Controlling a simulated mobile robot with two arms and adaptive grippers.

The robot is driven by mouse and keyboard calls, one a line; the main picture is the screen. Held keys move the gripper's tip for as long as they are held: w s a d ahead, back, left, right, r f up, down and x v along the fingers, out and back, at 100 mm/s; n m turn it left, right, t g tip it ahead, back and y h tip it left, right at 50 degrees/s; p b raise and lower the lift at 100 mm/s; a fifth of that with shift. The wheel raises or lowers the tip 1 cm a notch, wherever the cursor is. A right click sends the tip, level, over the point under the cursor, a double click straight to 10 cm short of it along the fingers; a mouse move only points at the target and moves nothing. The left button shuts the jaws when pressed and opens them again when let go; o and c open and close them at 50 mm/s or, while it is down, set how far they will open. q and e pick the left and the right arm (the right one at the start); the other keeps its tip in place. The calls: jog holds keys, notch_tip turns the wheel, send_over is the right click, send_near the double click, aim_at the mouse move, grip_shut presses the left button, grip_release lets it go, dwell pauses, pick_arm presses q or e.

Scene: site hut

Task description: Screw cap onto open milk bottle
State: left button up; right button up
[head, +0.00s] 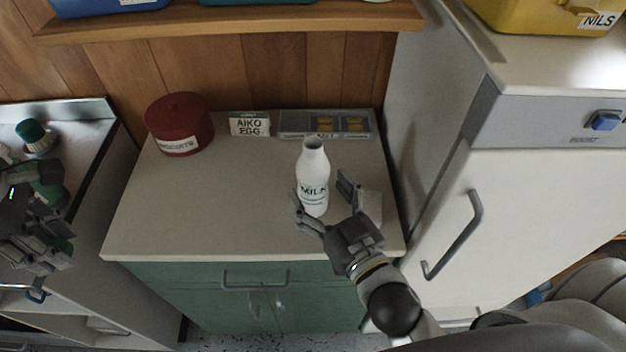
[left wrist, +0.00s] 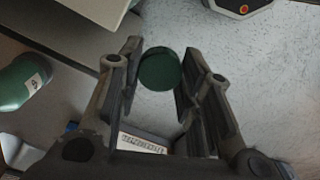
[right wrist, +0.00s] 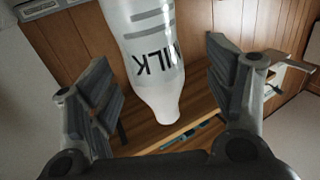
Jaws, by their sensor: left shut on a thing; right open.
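The white milk bottle (head: 313,178) stands upright on the counter, its mouth bare and open at the top. My right gripper (head: 322,196) is open with its fingers on either side of the bottle. In the right wrist view the bottle (right wrist: 155,60) appears inverted between the spread fingers, with gaps at both sides. My left gripper (head: 35,215) is at the far left, away from the bottle. The left wrist view shows a dark green round cap (left wrist: 160,69) held between the tips of the left gripper (left wrist: 158,75). In the head view I cannot clearly make out the cap.
A dark red tin (head: 179,125), an AIKO EGG box (head: 249,124) and a grey case (head: 297,124) line the back of the counter (head: 220,200). Its front left is clear. A white fridge (head: 520,220) borders it on the right. A green-topped jar (head: 36,136) stands at left.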

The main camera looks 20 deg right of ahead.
aim_at(320, 188)
pick_arm(q)
jog(key=shift+r+p, duration=0.7)
jog(key=shift+r, duration=0.1)
pick_arm(e)
jog(key=w, duration=0.4)
jog(key=shift+f, duration=0.25)
pick_arm(q)
jog(key=shift+r, duration=0.1)
pick_arm(e)
jog(key=shift+w+f, duration=0.1)
jog(key=shift+w, duration=0.45)
jog(key=c, duration=1.3)
